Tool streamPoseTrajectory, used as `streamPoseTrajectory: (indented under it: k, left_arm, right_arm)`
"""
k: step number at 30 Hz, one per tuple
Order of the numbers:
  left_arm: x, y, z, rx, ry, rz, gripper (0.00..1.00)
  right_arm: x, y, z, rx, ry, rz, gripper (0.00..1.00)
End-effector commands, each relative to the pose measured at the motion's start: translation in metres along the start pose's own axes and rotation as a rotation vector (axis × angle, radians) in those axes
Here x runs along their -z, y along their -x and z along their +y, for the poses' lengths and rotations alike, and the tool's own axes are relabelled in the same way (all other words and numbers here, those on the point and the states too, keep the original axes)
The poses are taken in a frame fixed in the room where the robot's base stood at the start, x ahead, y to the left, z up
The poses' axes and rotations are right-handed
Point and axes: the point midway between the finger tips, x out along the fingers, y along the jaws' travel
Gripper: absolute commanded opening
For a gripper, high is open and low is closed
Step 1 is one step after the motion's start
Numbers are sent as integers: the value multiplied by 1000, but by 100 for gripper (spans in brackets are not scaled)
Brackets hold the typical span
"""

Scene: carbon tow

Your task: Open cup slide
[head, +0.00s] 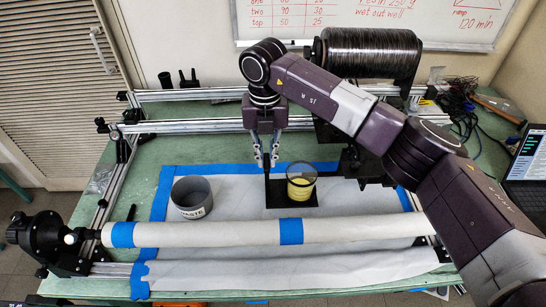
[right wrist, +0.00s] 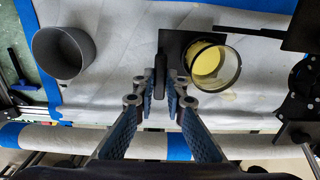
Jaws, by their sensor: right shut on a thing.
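The cup slide is a flat black plate (head: 279,201) on the white sheet, with a dark upright handle (right wrist: 161,66) at its left edge. A clear cup (head: 301,184) with yellow liquid stands upright on the plate; it also shows in the right wrist view (right wrist: 214,66). My right gripper (head: 266,164) comes down from above at the left of the cup, its fingers closed around the handle, apart from the cup. In the right wrist view the fingertips (right wrist: 160,88) flank the handle. My left gripper is not in view.
A grey waste pot (head: 192,197) stands left of the slide. A long white roller (head: 200,233) with blue tape crosses in front. A black spool (head: 370,53) and metal rails (head: 190,126) are behind. White sheet lies clear between the pot and the slide.

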Motion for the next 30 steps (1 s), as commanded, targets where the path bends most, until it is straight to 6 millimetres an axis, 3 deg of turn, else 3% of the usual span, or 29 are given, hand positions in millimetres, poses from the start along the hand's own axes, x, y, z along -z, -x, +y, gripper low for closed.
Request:
streamPoseTrajectory:
  k: [7,8,13,23,30]
  left_arm:
    - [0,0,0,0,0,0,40]
    - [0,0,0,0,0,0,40]
    - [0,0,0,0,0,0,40]
    - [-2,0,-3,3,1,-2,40]
    - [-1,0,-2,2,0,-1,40]
  right_arm:
    - [-1,2,1,-3,0,-4,0]
    - [-1,2,1,-3,0,-4,12]
    - [-1,2,0,-2,0,-3,29]
    - [-1,5,0,-1,0,-3,29]
    - [-2,47,0,-2,1,-6,29]
